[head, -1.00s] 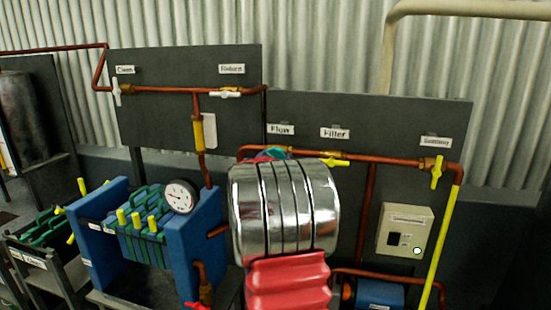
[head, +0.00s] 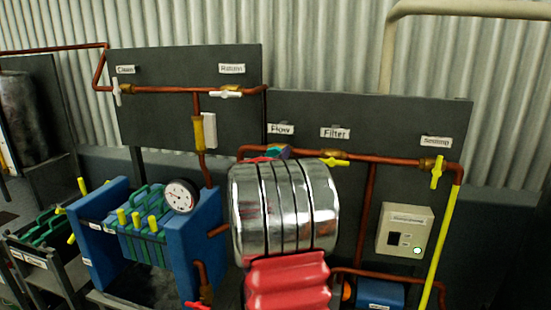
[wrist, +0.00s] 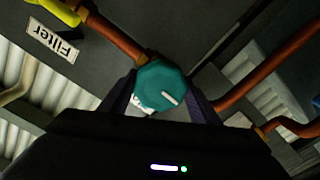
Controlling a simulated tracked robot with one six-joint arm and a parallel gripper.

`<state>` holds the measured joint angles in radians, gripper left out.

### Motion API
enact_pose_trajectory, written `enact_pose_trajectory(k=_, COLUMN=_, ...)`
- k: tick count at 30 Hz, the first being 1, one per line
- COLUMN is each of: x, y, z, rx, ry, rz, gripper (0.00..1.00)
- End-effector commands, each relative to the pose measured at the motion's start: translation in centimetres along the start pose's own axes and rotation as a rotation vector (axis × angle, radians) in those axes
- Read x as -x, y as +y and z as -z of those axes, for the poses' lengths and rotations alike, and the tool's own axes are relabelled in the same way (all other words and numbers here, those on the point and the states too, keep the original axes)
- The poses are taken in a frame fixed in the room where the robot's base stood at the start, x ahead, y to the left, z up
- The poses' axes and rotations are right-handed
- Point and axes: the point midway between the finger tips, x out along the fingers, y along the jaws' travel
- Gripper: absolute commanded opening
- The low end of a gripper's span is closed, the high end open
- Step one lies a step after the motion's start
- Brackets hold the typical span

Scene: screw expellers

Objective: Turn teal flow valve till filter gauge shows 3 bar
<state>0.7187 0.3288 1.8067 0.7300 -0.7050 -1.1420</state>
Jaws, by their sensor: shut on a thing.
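The teal flow valve (wrist: 161,84) is a faceted knob with a white mark that slants to the lower right in the wrist view. My gripper (wrist: 160,95) is shut on it, with one dark finger at each side. In the head view the teal valve (head: 284,153) shows only in part above my silver and red arm, under the "Flow" label (head: 281,129). The round white gauge (head: 181,196) stands on a blue frame, left of my arm. Its dial faces the head camera, but its scale is too small to read surely.
A yellow valve handle (head: 335,162) sits on the copper pipe just right of the teal valve, near the "Filter" label (head: 335,133). Another yellow handle (head: 437,172) is farther right. A beige control box (head: 405,231) with a lit button hangs below.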

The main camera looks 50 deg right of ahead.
Motion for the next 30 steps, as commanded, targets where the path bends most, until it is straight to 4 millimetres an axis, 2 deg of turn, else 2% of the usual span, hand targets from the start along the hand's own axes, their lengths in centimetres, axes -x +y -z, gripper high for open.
enact_pose_trajectory(k=30, x=0.12, y=-0.73, z=-0.07, rx=0.948, ry=0.005, rz=0.008, gripper=0.34)
